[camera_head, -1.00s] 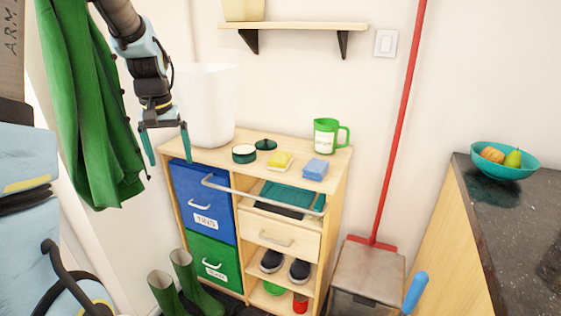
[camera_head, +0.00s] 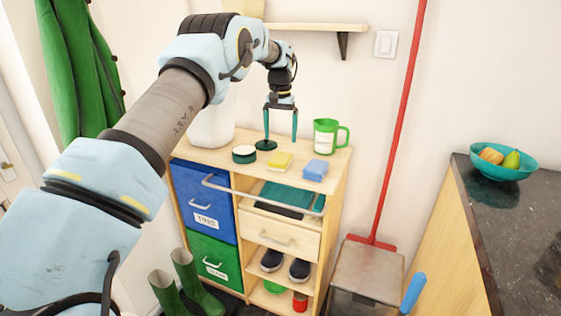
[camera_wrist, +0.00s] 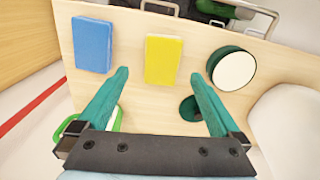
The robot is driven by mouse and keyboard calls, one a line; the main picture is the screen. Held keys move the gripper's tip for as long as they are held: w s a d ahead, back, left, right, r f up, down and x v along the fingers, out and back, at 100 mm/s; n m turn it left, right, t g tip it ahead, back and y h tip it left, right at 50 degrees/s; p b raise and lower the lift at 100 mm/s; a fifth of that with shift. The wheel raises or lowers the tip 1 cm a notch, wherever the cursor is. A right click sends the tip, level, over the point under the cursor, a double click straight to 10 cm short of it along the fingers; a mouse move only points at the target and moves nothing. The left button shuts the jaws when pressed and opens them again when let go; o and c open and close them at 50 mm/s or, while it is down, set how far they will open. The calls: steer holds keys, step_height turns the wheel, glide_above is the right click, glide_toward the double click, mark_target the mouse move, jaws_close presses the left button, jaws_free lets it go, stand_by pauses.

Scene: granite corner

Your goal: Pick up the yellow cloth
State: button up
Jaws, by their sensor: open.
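The yellow cloth (camera_head: 279,161) lies flat on the wooden cabinet top, left of a blue block-like cloth (camera_head: 314,170). In the wrist view the yellow cloth (camera_wrist: 164,60) is a plain rectangle just beyond and between my fingertips, with the blue one (camera_wrist: 92,44) to its left. My gripper (camera_head: 281,138) points down above the cabinet top, its teal fingers spread and empty. It also shows in the wrist view (camera_wrist: 160,76). It appears above the cloth, not touching it.
A round dark-green tin (camera_head: 244,153) stands left of the cloth, with its lid (camera_wrist: 192,108) close by. A green jug (camera_head: 326,136) stands at the back right, a white bin (camera_head: 211,128) at the left. A rail (camera_head: 262,195) runs along the cabinet front; a shelf (camera_head: 318,27) hangs above.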

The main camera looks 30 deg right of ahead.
mark_target(279, 159)
step_height(279, 159, down, 3)
steer(key=shift+f+p, duration=0.2)
steer(key=shift+p, duration=0.15)
steer(key=shift+a+f+p, duration=0.2)
steer(key=shift+f+p, duration=1.2)
steer(key=shift+f, duration=1.35)
steer(key=c, duration=1.3)
step_height(279, 159, up, 10)
steer(key=b, duration=0.3)
steer(key=o, duration=0.9)
steer(key=c, duration=0.6)
